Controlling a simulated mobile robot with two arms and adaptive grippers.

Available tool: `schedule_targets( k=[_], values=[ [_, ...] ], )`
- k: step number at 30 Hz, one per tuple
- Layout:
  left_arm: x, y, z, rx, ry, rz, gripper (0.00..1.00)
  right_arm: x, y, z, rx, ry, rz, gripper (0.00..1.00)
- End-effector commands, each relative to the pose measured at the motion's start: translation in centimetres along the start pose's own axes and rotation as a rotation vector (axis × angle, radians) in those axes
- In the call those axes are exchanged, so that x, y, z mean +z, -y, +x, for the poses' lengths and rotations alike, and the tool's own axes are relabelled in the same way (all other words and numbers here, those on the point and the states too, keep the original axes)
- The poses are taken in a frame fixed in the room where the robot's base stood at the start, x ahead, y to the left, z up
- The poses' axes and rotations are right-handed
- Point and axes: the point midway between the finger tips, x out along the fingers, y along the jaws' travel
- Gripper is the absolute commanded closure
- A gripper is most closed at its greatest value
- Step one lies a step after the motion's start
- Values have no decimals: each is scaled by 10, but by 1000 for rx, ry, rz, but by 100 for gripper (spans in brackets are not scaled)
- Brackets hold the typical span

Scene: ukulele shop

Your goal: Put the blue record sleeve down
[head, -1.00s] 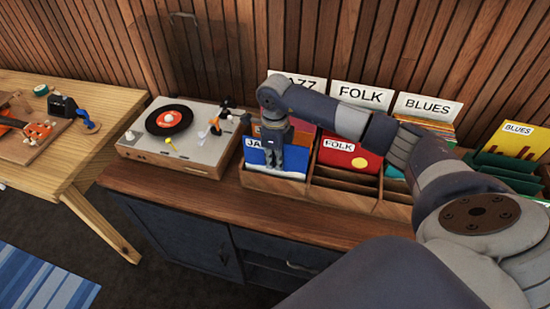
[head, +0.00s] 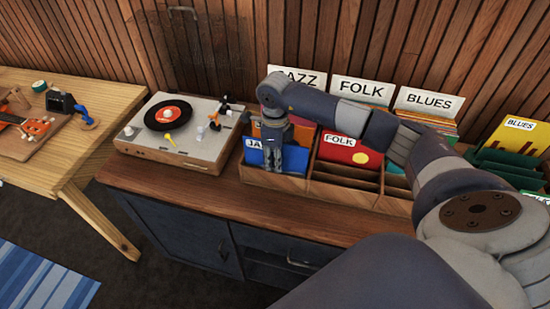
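The sleeve's lower edge is hidden by the bin's front wall. My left gripper is out of view.
A red FOLK sleeve (head: 345,150) stands in the compartment to the right. A turntable (head: 185,140) with a black record is left of the bin. Green and yellow BLUES sleeves (head: 515,145) stand at far right. The cabinet top (head: 200,194) is clear in front of the turntable.

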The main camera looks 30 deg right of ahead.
Motion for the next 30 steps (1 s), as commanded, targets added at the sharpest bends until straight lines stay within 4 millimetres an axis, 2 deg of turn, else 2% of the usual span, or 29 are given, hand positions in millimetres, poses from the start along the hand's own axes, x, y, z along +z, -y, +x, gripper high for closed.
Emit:
schedule_targets(
  k=[6,11,12,18,24,30],
  values=[
    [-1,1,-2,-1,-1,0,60,0,0,-2,0,0,0,75],
    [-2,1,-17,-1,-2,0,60,0,0,-17,1,1,0,75],
    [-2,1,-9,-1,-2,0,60,1,1,-19,-3,4,0,75],
    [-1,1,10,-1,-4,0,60,1,2,-64,-6,5,-1,75],
    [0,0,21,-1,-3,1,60,1,1,-106,-3,4,-1,75],
    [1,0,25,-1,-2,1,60,0,0,-128,0,1,0,75]
  ],
)
